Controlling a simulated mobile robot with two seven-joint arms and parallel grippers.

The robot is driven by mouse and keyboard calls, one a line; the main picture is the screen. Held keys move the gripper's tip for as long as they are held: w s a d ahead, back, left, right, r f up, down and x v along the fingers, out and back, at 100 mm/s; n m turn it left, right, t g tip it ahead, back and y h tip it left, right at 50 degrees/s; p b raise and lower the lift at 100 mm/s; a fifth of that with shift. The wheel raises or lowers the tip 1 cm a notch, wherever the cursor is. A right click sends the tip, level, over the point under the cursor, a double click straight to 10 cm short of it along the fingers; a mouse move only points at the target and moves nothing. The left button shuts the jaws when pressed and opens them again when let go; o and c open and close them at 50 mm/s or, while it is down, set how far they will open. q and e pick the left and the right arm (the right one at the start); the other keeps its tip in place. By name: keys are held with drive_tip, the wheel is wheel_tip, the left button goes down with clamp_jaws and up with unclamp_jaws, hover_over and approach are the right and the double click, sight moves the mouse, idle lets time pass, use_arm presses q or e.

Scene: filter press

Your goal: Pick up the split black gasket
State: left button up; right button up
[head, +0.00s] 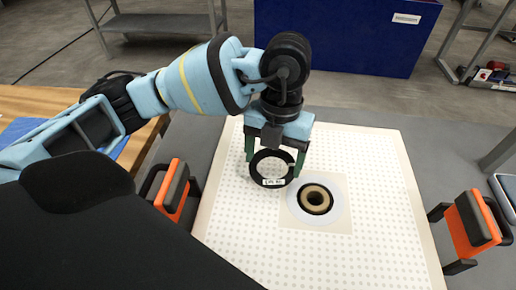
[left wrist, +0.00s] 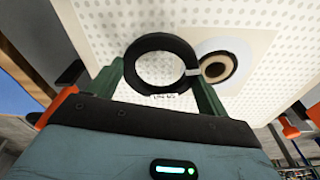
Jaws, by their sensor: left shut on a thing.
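My left gripper (head: 274,160) has its green fingers shut on the black gasket (head: 256,160), a flat ring with a small white label on its lower edge. The ring hangs between the fingers in front of the white perforated plate (head: 360,255). In the left wrist view the gasket (left wrist: 131,67) lies between the two green fingers of the gripper (left wrist: 160,85), and a light mark shows on its right side. I cannot make out the split for certain. My right gripper is in neither view.
The plate has a central hole with a tan ring (head: 316,189) inside a dark edge and a pale round surround. Orange-and-black handles stand at the left (head: 171,190) and right (head: 471,223) of the plate. A wooden table (head: 40,102) is at the left, a blue cabinet (head: 350,35) behind.

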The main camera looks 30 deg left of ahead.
use_arm(q)
drive_tip(key=s+d+r, duration=0.1)
drive_tip(key=s+d, duration=0.1)
drive_tip(key=d, duration=0.9)
